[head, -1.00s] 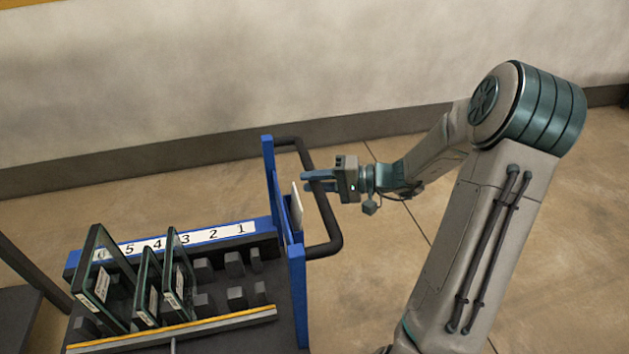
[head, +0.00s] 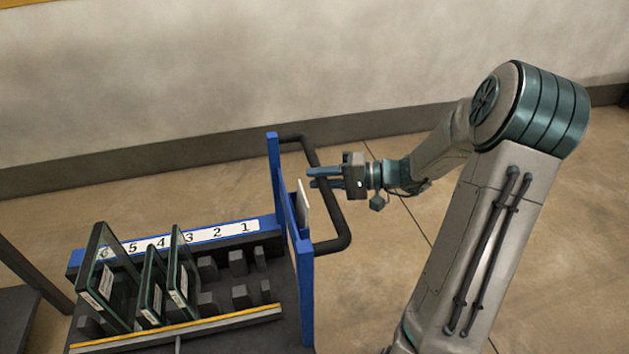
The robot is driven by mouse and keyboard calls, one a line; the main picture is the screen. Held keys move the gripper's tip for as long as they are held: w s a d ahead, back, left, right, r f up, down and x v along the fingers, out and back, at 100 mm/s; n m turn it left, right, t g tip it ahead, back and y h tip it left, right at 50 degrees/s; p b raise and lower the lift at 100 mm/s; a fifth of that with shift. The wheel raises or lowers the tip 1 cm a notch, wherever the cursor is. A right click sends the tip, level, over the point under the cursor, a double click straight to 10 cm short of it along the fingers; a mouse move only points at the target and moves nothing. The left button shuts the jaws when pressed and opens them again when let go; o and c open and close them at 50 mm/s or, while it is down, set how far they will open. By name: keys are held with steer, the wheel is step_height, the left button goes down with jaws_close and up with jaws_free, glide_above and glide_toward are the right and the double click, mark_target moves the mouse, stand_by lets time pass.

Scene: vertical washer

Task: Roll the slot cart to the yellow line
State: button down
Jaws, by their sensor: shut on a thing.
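The slot cart (head: 200,318) stands at the lower left in the head view, with a blue end frame (head: 306,290) and a numbered slot strip (head: 200,235). A dark tubular handle (head: 335,215) sticks out from the right end of the cart. The yellow line on the floor is not visible.
A white card (head: 303,208) is fixed by the blue end frame. A dark table or stand (head: 18,310) is at the left edge, close to the cart. A wall (head: 250,80) runs behind. Floor to the right of the handle (head: 400,250) is clear apart from my arm.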

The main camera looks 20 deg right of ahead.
steer(key=c, duration=1.3)
jaws_free()
steer(key=shift+o, duration=0.5)
steer(key=shift+a, duration=0.2)
steer(key=shift+d, duration=0.1)
steer(key=b+v, duration=0.1)
steer(key=v, duration=1.2)
steer(key=shift+s+d, duration=0.15)
steer(key=shift+d, duration=0.2)
steer(key=shift+r, duration=0.1)
